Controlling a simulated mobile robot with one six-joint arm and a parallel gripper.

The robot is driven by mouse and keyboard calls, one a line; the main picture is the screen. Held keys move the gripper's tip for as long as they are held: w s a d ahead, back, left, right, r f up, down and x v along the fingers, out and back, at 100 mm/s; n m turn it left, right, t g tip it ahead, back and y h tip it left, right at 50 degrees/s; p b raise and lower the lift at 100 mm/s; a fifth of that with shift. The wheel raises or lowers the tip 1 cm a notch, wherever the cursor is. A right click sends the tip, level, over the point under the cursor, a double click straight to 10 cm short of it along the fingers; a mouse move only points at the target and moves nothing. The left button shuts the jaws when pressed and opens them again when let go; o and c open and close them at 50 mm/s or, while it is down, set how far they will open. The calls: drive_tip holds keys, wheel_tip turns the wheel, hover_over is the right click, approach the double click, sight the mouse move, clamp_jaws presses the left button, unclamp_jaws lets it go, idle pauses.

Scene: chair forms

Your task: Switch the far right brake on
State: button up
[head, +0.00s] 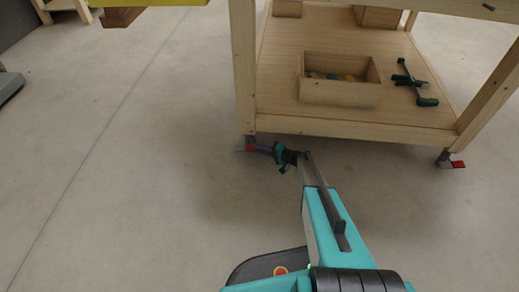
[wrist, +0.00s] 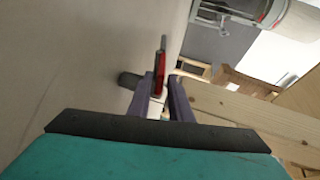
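A wooden workbench (head: 355,128) stands on casters with red brake pedals. One red brake pedal (head: 250,148) is at the bench's near-left leg, partly hidden by my gripper. In the wrist view a red pedal (wrist: 160,68) shows upright, in line with the gap between my purple fingers. My gripper (head: 262,148) is low by that near-left caster, its fingers apart with the pedal at or between their tips; I cannot tell whether they touch it. Another red brake pedal (head: 458,164) shows at the near-right leg. The casters at the bench's back legs are not visible in the head view.
The lower shelf holds an open wooden box (head: 340,92) of small parts and a dark green clamp (head: 412,82). The bench leg (head: 243,70) stands close to my gripper. Bare concrete floor (head: 120,170) is free to the left.

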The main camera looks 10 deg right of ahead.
clamp_jaws()
drive_tip(key=shift+f, duration=0.1)
drive_tip(key=shift+f+t+y+b, duration=0.3)
drive_tip(key=shift+f+y+b, duration=0.3)
drive_tip(key=shift+b, duration=0.65)
drive_tip(key=shift+d+f+m+t+y+b, duration=0.1)
drive_tip(key=shift+f+m+t+y+b, duration=0.25)
drive_tip(key=shift+b, duration=0.2)
drive_tip(key=shift+s+r, duration=0.1)
drive_tip(key=shift+o, duration=1.7)
unclamp_jaws()
